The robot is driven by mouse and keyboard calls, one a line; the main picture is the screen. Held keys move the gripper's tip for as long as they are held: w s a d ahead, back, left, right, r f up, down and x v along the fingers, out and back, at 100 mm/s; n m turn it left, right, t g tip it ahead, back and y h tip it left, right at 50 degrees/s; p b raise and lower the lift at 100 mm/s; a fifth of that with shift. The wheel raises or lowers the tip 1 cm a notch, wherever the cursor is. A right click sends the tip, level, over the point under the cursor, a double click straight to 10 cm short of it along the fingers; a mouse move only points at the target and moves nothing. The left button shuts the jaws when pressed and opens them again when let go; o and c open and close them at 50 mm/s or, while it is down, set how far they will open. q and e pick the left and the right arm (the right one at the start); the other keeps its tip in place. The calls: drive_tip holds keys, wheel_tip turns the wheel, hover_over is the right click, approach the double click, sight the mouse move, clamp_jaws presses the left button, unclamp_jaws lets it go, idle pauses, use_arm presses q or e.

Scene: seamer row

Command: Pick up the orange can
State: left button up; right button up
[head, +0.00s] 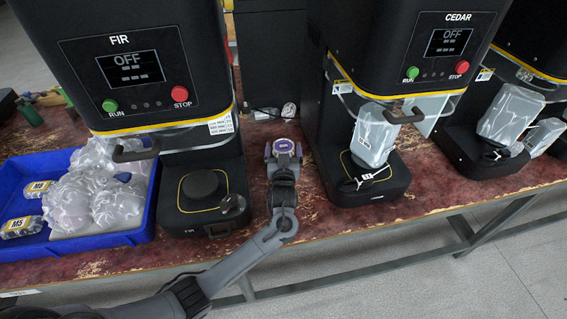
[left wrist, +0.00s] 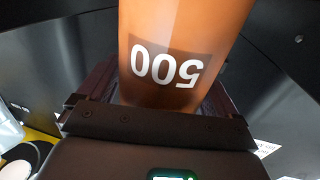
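The orange can (left wrist: 185,35) fills the upper middle of the left wrist view, very close, with "500" upside down on a brownish label. I cannot make it out in the head view. My right gripper is not in view.
The FIR machine (head: 130,75) and CEDAR machine (head: 420,50) flank my left arm closely. A blue tray (head: 75,246) with bagged items stands at the left. A clear pouch (head: 374,138) stands on CEDAR's base. A small round gauge-like item (head: 289,110) lies behind my gripper.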

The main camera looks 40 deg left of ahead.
use_arm(q)
drive_tip(key=c, duration=1.2)
drive_tip(key=shift+r, duration=0.1)
drive_tip(key=shift+c, duration=0.2)
drive_tip(key=shift+r, duration=0.1)
